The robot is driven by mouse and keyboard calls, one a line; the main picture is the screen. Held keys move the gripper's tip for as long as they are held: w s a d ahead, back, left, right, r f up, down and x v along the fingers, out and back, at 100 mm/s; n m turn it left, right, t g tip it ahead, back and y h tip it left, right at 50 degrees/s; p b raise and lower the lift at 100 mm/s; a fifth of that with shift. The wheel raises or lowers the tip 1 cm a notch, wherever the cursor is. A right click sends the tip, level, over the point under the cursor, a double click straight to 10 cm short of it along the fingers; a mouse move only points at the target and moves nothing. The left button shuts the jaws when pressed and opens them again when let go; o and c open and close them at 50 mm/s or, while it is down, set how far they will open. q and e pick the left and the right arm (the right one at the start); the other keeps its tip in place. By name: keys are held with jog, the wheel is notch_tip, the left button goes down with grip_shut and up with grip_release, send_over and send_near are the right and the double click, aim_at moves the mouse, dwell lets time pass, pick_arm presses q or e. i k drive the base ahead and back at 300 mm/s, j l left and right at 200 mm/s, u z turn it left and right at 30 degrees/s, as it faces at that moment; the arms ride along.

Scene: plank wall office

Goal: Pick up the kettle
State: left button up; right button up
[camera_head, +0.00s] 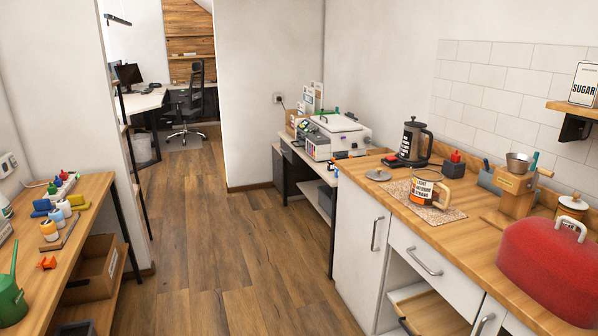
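A dark grey kettle (412,142) with a black lid and a handle on its right side stands upright at the back of the wooden counter (395,197). It sits on or just behind a flat black base (398,162). Neither of my grippers shows in the head view, so nothing is seen touching the kettle.
In front of the kettle, a glass mug (424,187) stands on a speckled mat (438,212). A grey lid (378,174) lies left of it. The floor (240,270) is clear.

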aim_at(412, 145)
jog(key=i+z, duration=0.1)
jog(key=i, duration=0.4)
jog(key=i+j+z, duration=0.15)
jog(key=i, duration=0.3)
jog(key=i+j+z, duration=0.1)
jog(key=i, duration=0.35)
jog(key=i+j+z, duration=0.15)
jog(key=i+z, duration=0.25)
jog(key=i+j+z, duration=0.2)
jog(key=z, duration=0.15)
jog(key=i+j+z, duration=0.25)
jog(key=z, duration=0.15)
jog(key=i+j+z, duration=0.2)
jog(key=j+z, duration=0.15)
jog(key=i+j+z, duration=0.2)
jog(key=j, duration=0.2)
jog(key=j+z, duration=0.25)
jog(key=j, duration=0.15)
jog(key=i+j+z, duration=0.2)
jog(key=j, duration=0.25)
jog(key=k, duration=0.05)
